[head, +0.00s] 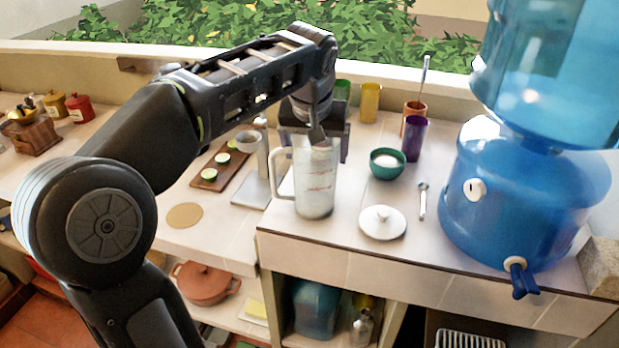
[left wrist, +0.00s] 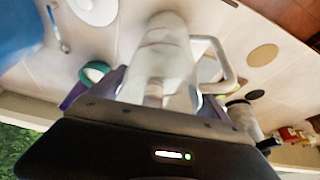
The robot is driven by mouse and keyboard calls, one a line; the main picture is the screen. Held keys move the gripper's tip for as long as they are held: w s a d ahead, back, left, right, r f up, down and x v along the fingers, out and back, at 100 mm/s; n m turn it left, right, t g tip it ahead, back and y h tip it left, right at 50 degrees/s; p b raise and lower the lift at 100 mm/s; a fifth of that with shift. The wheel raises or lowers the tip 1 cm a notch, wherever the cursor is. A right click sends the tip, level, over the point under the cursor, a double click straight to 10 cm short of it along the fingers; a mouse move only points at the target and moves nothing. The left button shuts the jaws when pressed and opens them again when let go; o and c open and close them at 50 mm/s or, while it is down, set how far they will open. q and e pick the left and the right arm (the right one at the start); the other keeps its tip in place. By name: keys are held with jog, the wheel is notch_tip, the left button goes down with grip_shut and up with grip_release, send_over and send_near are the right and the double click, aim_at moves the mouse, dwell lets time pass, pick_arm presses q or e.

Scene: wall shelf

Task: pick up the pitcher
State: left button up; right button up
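The clear pitcher (head: 315,185) with red markings and a side handle stands upright on the tiled counter near its front edge. It also shows in the left wrist view (left wrist: 165,55), with its handle on the right. My left gripper (head: 318,140) is at the pitcher's upper part, coming from behind and above. Its dark fingers are spread, one on each side of the pitcher, and look open; contact with the walls is hard to make out. My right gripper is in neither view.
A round white lid (head: 382,222), a spoon (head: 422,200), a green bowl (head: 387,163) and a purple cup (head: 414,138) stand right of the pitcher. A large blue water dispenser (head: 520,200) is farther right. A cutting board (head: 222,166) lies to the left.

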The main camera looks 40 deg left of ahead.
pick_arm(q)
jog(key=c, duration=1.7)
jog(key=shift+r, duration=0.2)
notch_tip(320, 180, up, 10)
jog(key=p, duration=0.3)
jog(key=shift+f, duration=0.2)
dwell(1.0)
